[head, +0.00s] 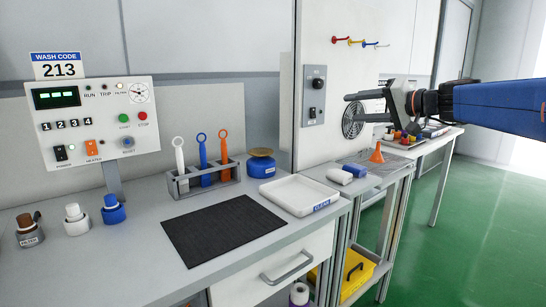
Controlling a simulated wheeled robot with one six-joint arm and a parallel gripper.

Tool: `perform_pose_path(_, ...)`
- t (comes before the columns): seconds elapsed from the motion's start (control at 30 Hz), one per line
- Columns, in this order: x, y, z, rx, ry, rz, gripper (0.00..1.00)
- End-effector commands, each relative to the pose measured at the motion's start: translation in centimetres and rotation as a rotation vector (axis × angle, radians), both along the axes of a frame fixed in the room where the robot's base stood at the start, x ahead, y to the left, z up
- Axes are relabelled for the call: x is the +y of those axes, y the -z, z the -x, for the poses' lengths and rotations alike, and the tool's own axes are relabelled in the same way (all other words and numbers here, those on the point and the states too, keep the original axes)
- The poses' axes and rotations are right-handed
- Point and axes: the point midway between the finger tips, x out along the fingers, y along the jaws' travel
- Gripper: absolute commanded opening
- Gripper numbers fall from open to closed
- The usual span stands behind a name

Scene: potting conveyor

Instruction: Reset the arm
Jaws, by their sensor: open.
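My gripper (368,106) is at the right of the head view, at the end of my blue arm (500,104) that reaches in from the right edge. Its two dark fingers point left, spread apart one above the other, with nothing between them. It is in the air in front of the white wall panel and its round vent (353,121), above the far end of the benches. It appears clear of the surfaces below.
A bench holds a black mat (222,229), a white tray (300,195), a tool rack (205,181), a blue tub (262,164) and small bottles (75,219). An orange funnel (377,153) stands on the cart beyond. A control panel (93,124) stands left. The green floor right is clear.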

Motion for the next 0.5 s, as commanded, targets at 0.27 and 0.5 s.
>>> perform_pose_path(0.27, 5.5, 11.6, 11.7, 0.233, -0.075, 0.271, 0.47)
perform_pose_path(0.5, 5.9, 21.5, 22.1, 0.394, -0.101, 0.531, 0.47)
